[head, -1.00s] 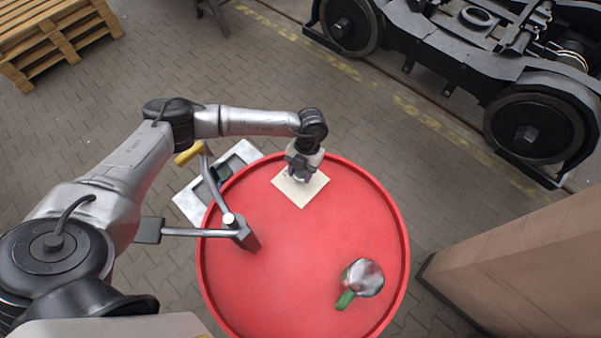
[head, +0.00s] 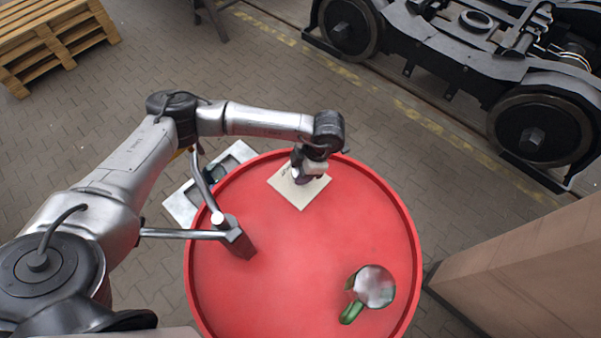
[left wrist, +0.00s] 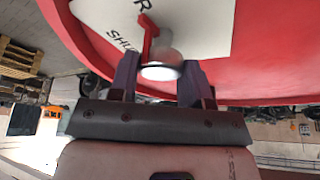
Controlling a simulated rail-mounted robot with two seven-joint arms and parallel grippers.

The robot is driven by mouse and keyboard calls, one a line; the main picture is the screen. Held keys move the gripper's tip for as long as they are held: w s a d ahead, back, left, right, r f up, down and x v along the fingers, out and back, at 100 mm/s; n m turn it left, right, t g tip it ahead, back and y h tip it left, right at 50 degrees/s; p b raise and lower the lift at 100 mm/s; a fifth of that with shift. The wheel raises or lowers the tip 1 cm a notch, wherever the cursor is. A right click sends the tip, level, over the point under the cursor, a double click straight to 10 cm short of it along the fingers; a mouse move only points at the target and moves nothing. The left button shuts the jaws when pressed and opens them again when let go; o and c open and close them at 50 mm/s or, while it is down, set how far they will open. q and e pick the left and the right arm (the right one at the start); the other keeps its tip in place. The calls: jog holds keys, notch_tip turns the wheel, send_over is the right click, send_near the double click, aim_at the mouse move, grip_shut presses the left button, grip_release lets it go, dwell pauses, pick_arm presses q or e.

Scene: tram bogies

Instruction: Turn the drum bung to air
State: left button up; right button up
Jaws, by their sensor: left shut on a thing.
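The red drum (head: 330,250) stands upright, its round top filling the middle of the head view. A cream card (head: 308,195) lies on its far part. In the left wrist view the card (left wrist: 200,25) shows the letters "SHU" and an "R", partly cut off. The bung (left wrist: 161,62) is a pale metal knob with a red pointer (left wrist: 148,30), which lies between the two pieces of lettering. My left gripper (head: 298,178) is over the card, shut on the bung; its dark fingers (left wrist: 157,78) sit either side of the knob. The gripper hides the bung in the head view.
A metal cup with a green handle (head: 373,287) sits on the drum's near right. A brown box (head: 530,265) stands to the right. A bogie (head: 450,65) is at the back right.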

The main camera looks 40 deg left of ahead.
pick_arm(q)
jog(key=shift+m+t+b, duration=0.3)
jog(key=shift+m+b, duration=0.4)
jog(key=shift+m, duration=0.3)
jog(key=shift+y, duration=0.3)
jog(key=o, duration=0.9)
jog(key=v, duration=1.4)
jog(key=shift+b, duration=0.4)
